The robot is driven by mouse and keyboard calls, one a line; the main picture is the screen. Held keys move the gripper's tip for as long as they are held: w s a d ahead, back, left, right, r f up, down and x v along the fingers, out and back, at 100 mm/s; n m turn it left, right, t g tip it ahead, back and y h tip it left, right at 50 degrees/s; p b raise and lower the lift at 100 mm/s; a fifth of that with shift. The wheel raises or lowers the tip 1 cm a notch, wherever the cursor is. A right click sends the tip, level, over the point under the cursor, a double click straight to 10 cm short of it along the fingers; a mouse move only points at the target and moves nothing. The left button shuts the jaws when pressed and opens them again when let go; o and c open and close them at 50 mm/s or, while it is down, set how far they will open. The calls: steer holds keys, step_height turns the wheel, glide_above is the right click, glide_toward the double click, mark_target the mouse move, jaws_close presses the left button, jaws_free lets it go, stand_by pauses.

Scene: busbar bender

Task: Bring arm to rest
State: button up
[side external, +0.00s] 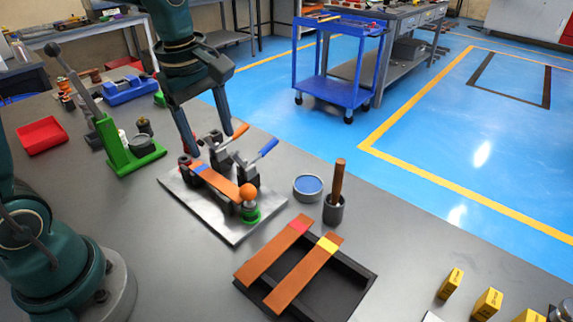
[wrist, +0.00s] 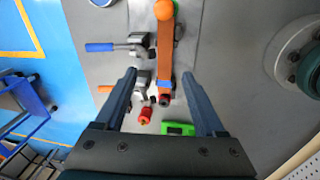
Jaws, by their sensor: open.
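My gripper (side external: 208,143) is open and empty, its fingers pointing down above the bender plate (side external: 238,232). In the wrist view, my gripper (wrist: 159,72) has its two fingers apart, on either side of the near end of a copper bar (wrist: 165,50). The bar (side external: 220,183) has a blue band and lies along the plate. An orange ball (side external: 248,192) is at its front end, above a green base (side external: 251,214). Two toggle clamps stand beside the bar, one with an orange handle (side external: 237,131), one with a blue handle (side external: 262,150). I cannot tell whether the clamps press on the bar.
A black rack (side external: 355,282) holds two copper bars, red-banded (side external: 275,246) and yellow-banded (side external: 305,271). A mallet (side external: 338,182) stands in a cup next to a blue-topped tin (side external: 308,186). A green lever tool (side external: 118,150) and red tray (side external: 42,136) are left. Yellow blocks (side external: 487,303) sit front right.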

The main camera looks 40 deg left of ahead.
steer(key=s+d+m+t, duration=0.2)
steer(key=s+m, duration=0.4)
steer(key=m, duration=0.2)
steer(key=s+d+r+m+t, duration=0.1)
steer(key=s+d+m+t, duration=0.1)
steer(key=s+m, duration=0.4)
steer(key=m, duration=0.3)
steer(key=shift+d+r, duration=0.3)
steer(key=shift+d, duration=0.05)
steer(key=shift+c, duration=0.4)
